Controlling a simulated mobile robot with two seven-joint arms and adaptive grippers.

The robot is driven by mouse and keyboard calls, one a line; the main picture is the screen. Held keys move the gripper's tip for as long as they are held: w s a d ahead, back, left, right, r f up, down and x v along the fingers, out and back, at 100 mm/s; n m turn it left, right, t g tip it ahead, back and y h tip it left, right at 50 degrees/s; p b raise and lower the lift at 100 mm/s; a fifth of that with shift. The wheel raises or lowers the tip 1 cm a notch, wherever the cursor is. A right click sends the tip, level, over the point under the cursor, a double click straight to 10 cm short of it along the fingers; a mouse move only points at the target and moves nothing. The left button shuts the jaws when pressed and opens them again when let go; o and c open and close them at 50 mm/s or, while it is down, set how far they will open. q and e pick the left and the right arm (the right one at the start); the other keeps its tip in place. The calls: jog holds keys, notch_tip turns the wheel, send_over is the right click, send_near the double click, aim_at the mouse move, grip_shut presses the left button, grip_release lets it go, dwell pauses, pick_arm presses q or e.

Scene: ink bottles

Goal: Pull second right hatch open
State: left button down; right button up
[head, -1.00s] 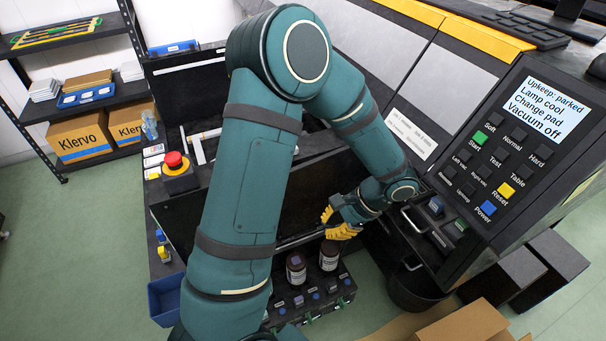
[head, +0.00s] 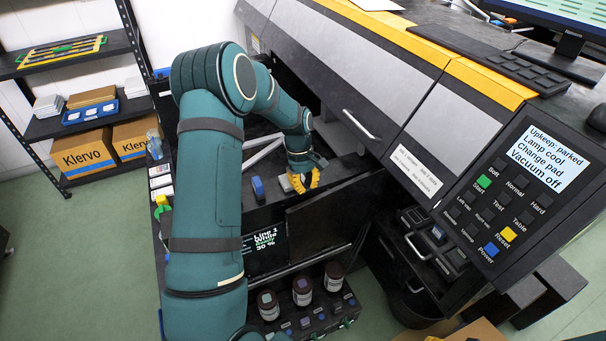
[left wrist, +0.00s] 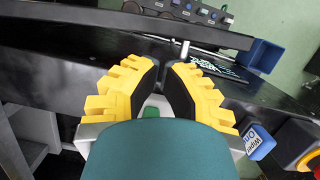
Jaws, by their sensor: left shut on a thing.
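My left gripper (head: 303,181), with yellow fingers, is at the upper edge of a dark upright hatch panel (head: 318,225) on the machine's front. In the left wrist view the gripper (left wrist: 164,66) has its fingertips close together, pointing down at the front. It is shut on the hatch's edge as far as I can tell; the fingers cover the contact. A lit screen (head: 266,247) reading "Line 1 White" is left of the panel. It also shows in the left wrist view (left wrist: 222,70).
Dark ink bottles (head: 302,291) stand below the panel. A blue-topped block (head: 258,187) sits left of the gripper. The grey cover (head: 376,82) overhangs it. The control panel (head: 512,195) is at the right. Open floor lies at the far left.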

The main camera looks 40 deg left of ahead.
pick_arm(q)
jog(key=shift+x, duration=1.85)
